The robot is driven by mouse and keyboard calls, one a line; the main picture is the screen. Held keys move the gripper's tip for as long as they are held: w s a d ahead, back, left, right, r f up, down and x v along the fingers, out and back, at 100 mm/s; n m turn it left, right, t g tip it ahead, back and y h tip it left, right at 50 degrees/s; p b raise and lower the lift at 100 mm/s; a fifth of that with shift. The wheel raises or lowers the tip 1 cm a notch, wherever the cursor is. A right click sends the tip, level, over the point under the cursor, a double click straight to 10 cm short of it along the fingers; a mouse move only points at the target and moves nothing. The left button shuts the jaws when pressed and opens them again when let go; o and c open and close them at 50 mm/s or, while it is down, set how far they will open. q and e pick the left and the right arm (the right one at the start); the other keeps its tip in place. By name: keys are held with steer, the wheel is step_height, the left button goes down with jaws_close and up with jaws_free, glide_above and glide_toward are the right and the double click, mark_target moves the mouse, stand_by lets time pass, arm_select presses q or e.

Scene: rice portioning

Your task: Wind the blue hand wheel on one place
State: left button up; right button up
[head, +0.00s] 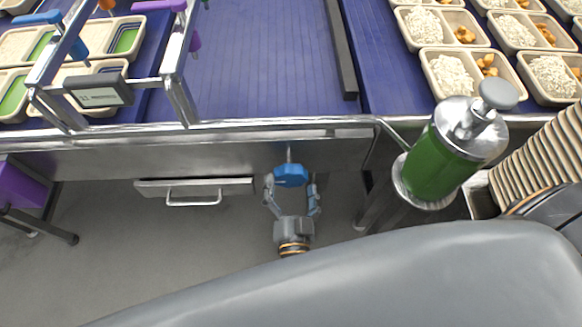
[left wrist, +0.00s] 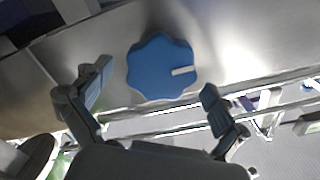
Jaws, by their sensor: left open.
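The blue hand wheel (head: 291,175) sticks out on a short shaft from the front of the steel conveyor frame. It has a lobed rim and, in the left wrist view (left wrist: 160,68), a pale mark pointing to the right. My left gripper (head: 291,194) is open just in front of the wheel, with its fingers spread to either side. In the left wrist view the fingertips (left wrist: 154,88) stand left and right below the wheel, apart from it. My right gripper is not in view.
A green dispenser (head: 436,160) with a steel plunger stands at the right. Trays with rice (head: 452,74) sit on the blue belt (head: 262,60). A drawer (head: 195,187) is left of the wheel. Stacked trays (head: 545,150) stand at far right.

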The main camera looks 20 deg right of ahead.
mark_target(291, 181)
arm_select(q)
steer(key=shift+x, duration=1.65)
steer(key=c, duration=1.2)
